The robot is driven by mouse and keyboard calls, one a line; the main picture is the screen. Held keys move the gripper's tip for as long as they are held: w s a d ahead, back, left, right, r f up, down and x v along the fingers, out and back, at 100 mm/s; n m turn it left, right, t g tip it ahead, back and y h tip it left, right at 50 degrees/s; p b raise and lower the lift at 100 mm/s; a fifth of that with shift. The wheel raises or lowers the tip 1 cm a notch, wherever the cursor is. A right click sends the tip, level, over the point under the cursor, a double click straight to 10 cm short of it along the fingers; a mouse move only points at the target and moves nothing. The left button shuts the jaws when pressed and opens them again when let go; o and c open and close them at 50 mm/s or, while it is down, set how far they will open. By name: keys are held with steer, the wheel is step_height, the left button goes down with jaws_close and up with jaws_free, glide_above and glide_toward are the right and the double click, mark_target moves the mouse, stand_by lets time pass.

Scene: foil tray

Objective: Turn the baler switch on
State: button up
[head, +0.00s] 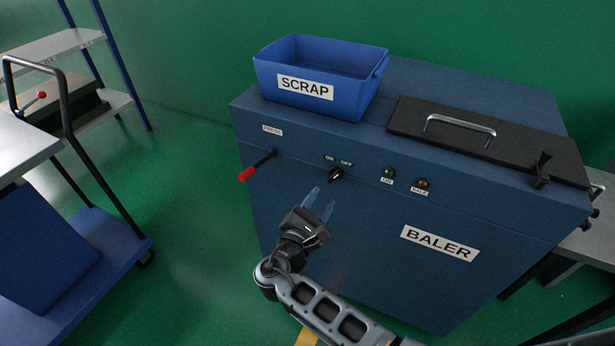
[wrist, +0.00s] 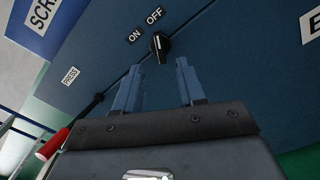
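The baler switch is a black rotary knob (head: 336,174) on the front of the blue baler (head: 330,225), below the ON and OFF labels. Its pointer appears turned toward OFF. The knob also shows in the wrist view (wrist: 160,48), just beyond and between my fingertips. My gripper (head: 323,196) is open and empty, with its two blue fingers spread apart. It is in front of the panel, just below the knob in the head view, and seems not to touch it. The wrist view shows the open gap (wrist: 158,70) lined up with the knob.
A red-tipped press lever (head: 258,167) sticks out left of the knob. Green (head: 389,173) and orange (head: 423,184) lamps are to its right. A blue SCRAP bin (head: 345,95) and a dark handled lid (head: 480,138) are on top. A blue cart (head: 90,240) stands left.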

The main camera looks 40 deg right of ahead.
mark_target(334, 177)
steer(key=shift+p+x, duration=0.45)
steer(key=shift+x, duration=3.4)
jaws_close()
